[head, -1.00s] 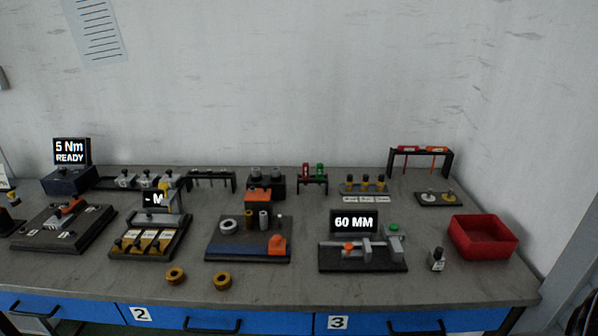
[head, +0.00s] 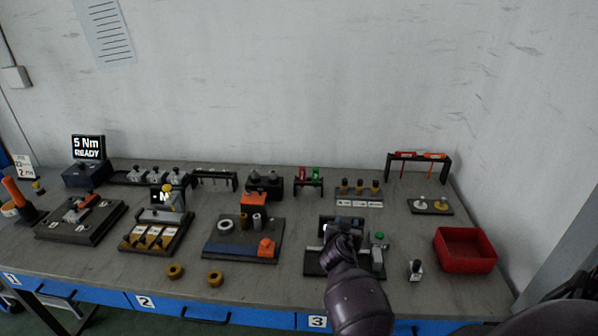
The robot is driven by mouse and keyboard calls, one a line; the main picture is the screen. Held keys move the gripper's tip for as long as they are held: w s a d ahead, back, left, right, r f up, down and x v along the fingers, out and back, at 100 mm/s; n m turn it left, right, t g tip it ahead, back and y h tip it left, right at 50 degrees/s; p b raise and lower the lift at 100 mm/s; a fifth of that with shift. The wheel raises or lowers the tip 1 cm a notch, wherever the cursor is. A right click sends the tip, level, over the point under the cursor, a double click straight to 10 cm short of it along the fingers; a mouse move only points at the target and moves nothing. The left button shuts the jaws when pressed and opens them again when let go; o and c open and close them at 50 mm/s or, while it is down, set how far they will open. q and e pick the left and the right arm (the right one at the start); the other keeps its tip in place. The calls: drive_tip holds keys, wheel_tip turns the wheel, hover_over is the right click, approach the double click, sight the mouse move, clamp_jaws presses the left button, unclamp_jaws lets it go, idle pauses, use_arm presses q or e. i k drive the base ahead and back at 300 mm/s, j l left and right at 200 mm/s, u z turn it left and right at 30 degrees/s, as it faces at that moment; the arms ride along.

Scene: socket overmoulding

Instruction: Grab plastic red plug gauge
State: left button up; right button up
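A small black rack (head: 309,187) at the back middle of the bench holds a red-topped piece (head: 302,174), the likely plug gauge, upright on its left, next to a green-topped piece (head: 316,174). A taller black stand (head: 447,172) at the back right also carries red and orange handled tools (head: 405,155). My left gripper is not in view.
A red bin (head: 466,268) stands at the right. A small block with a knob (head: 415,269) stands left of it. An orange-blocked fixture (head: 267,246) is at centre.

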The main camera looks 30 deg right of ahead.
sight(301, 171)
drive_tip(key=i, duration=0.9)
drive_tip(key=i+l, duration=0.1)
drive_tip(key=l, duration=0.2)
drive_tip(key=i+l, duration=0.15)
drive_tip(key=l, duration=0.2)
drive_tip(key=u, duration=0.05)
